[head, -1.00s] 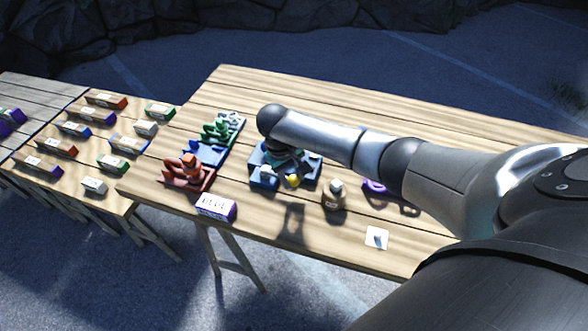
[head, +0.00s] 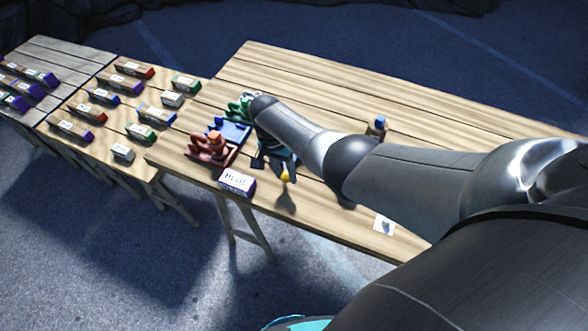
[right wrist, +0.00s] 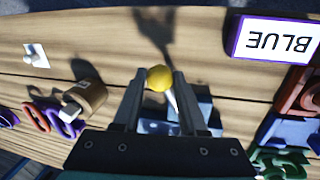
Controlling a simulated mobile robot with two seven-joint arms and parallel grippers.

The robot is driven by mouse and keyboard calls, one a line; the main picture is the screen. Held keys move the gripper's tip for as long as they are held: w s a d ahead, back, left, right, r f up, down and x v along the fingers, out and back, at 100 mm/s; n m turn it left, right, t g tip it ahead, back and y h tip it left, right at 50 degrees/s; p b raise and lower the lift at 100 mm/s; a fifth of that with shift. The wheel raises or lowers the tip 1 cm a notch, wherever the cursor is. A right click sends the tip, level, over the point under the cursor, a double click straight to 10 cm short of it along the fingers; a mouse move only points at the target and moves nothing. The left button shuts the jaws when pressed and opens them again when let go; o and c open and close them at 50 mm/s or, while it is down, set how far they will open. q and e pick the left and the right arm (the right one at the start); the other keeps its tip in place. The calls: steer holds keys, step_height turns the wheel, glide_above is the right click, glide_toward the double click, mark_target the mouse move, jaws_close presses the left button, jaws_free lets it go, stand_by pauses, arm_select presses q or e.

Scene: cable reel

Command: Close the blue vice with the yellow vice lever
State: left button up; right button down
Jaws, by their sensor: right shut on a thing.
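The yellow lever knob (head: 285,177) shows just past my right arm in the head view. In the right wrist view the knob (right wrist: 159,78) sits between the fingertips of my right gripper (right wrist: 154,82), which is shut on it. The blue vice (right wrist: 203,108) lies behind and below the fingers. My arm and gripper hide most of it, so I cannot tell its jaw gap. My left gripper is not in view.
A red vice (head: 212,148), a flat blue piece (head: 232,132) and a green vice (head: 242,108) stand to the left. A BLUE sign box (head: 237,182) is at the front edge.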

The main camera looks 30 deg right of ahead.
steer(key=shift+w+a+m+b, duration=0.45)
steer(key=shift+a+m, duration=0.3)
steer(key=shift+m, duration=0.15)
steer(key=shift+w+a+m+y+b, duration=0.35)
steer(key=shift+a+m+b, duration=0.2)
steer(key=shift+m, duration=0.35)
steer(key=w+m+b, duration=0.1)
steer(key=a+m+b, duration=0.1)
steer(key=shift+w+a+m, duration=0.1)
steer(key=shift+w+m, duration=0.25)
steer(key=shift+m, duration=0.05)
steer(key=shift+w+a+m+y+b, duration=0.2)
steer(key=shift+w+m+y+b, duration=0.2)
steer(key=shift+m+b, duration=0.2)
steer(key=shift+w+r, duration=0.1)
steer(key=shift+c, duration=2.3)
jaws_free()
